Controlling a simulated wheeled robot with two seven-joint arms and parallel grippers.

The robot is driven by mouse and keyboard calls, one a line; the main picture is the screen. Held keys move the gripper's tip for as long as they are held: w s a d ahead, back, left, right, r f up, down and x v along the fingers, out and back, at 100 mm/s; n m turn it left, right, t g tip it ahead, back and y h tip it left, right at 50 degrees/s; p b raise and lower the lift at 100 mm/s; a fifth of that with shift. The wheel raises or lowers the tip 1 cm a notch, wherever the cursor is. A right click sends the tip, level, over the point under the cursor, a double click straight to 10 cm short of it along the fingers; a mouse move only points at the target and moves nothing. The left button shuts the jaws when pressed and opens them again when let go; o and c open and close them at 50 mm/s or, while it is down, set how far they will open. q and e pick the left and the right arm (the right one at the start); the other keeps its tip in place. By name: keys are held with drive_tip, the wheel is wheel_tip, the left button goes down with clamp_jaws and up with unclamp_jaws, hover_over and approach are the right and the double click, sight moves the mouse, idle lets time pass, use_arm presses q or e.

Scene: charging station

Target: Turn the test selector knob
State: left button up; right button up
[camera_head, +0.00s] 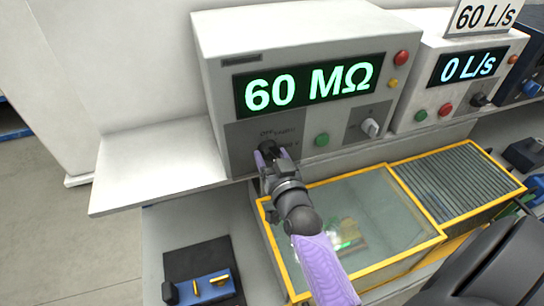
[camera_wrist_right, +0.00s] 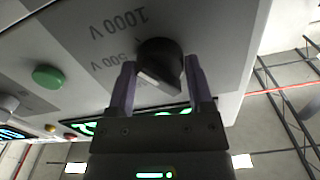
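The test selector knob (camera_wrist_right: 160,58) is black and round, on the grey lower panel of the white tester (camera_head: 292,42). In the right wrist view, "1000 V" and "500 V" are printed beside it. In the head view only the top of the knob (camera_head: 267,146) shows. My right gripper (camera_wrist_right: 160,65) has its two purple fingers on either side of the knob, very close to it. Whether they press on it is unclear. The right gripper (camera_head: 267,157) partly hides the knob in the head view. My left gripper is not in view.
The display (camera_head: 308,88) reads 60 MΩ. A green button (camera_head: 322,140) and another knob (camera_head: 370,128) lie right of the selector. A second white unit (camera_head: 432,93) reads 0 L/s. Below is a yellow-framed glass-topped box (camera_head: 385,215). The shelf left (camera_head: 160,175) is clear.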

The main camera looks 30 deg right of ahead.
drive_tip(key=o, duration=0.4)
drive_tip(key=v, duration=1)
drive_tip(key=shift+w, duration=0.1)
